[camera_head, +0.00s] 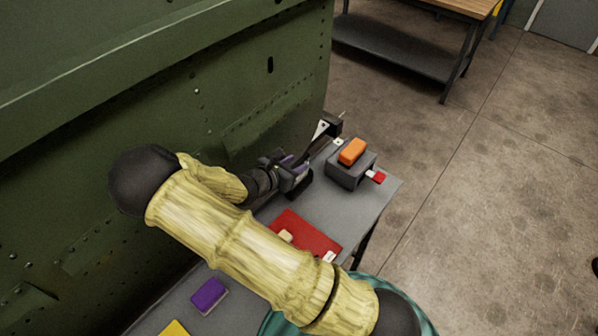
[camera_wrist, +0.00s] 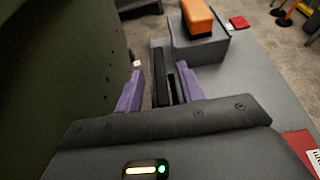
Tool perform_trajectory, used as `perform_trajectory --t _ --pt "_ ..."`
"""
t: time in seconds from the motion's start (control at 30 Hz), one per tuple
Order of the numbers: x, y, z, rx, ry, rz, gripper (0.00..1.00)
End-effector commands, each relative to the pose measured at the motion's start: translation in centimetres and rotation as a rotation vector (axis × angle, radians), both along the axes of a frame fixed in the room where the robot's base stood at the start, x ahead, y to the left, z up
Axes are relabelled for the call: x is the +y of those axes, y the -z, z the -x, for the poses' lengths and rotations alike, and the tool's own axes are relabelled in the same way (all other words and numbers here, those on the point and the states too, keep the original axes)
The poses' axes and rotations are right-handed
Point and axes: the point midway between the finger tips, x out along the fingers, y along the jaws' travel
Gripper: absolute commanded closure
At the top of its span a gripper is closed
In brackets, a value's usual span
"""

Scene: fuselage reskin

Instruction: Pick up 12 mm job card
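No card with a readable 12 mm mark shows, so I cannot tell which item is the job card. Small white pieces (camera_head: 322,128) show by a dark upright fixture at the bench's far end, and a small white piece (camera_wrist: 137,63) lies left of the fingers in the wrist view. My gripper (camera_head: 295,172) is low over the grey bench; its purple fingers (camera_wrist: 160,92) are apart. A black slotted part (camera_wrist: 160,70) stands between or just beyond them; I cannot tell whether they touch it. Nothing is clearly held.
A grey box (camera_head: 345,173) with an orange block (camera_head: 352,151) on top stands right of my gripper, a red tag (camera_head: 379,177) beside it. A red mat (camera_head: 318,238) and purple block (camera_head: 209,296) lie nearer on the bench. The green fuselage wall (camera_head: 220,90) rises close on the left.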

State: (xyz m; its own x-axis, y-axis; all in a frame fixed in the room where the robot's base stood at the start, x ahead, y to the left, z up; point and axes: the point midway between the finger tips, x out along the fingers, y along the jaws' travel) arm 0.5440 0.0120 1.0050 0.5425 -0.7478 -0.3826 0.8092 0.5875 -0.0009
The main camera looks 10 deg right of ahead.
Motion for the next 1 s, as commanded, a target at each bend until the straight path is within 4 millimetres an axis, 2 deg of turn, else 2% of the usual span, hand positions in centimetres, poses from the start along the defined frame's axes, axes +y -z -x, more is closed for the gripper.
perform_trajectory --t 0.03,0.2,0.7,0.77,0.9,1.0 --pt "-0.8 0.1 -0.4 0.002 0.003 0.004 0.62" --pt "-1.8 0.8 -1.2 0.0 0.0 0.0 0.62" --pt "-1.7 0.9 -1.2 -0.001 0.0 -0.001 0.62" --pt "-1.7 0.9 -1.2 -0.001 0.0 -0.001 0.7" --pt "-1.7 0.9 -1.2 -0.001 0.0 -0.001 0.97" --pt "-1.7 0.9 -1.2 -0.001 0.0 -0.001 1.0"
